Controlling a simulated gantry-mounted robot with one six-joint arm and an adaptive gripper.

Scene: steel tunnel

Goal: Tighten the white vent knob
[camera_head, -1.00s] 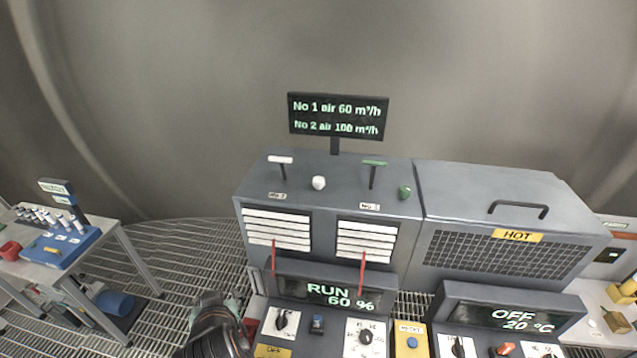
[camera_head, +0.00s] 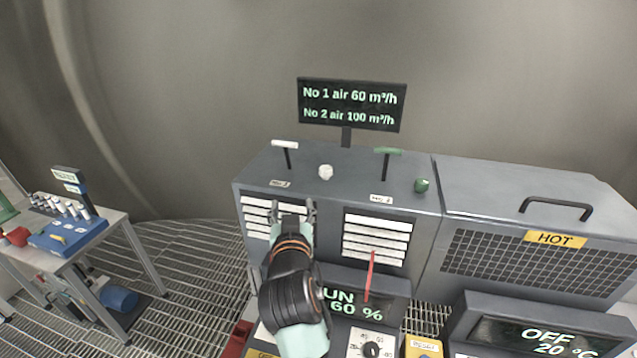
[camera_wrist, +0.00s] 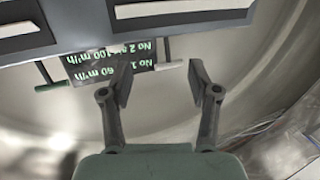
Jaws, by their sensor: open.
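The white vent knob (camera_head: 326,172) stands on top of the grey vent cabinet, right of the lever with the white handle (camera_head: 285,144). My gripper (camera_head: 293,209) is in front of the cabinet's left louvre, left of and below the knob, and apart from it. In the wrist view my gripper (camera_wrist: 160,85) is open with nothing between its fingers. The green vent knob (camera_head: 421,185) and the lever with the green handle (camera_head: 387,151) stand farther right.
A display (camera_head: 352,105) behind the cabinet reads No 1 air 60 and No 2 air 100 m³/h. A grey box marked HOT (camera_head: 555,239) adjoins at right. The control panel (camera_head: 350,303) stands below the louvres. A table with blue rack (camera_head: 66,238) is far left.

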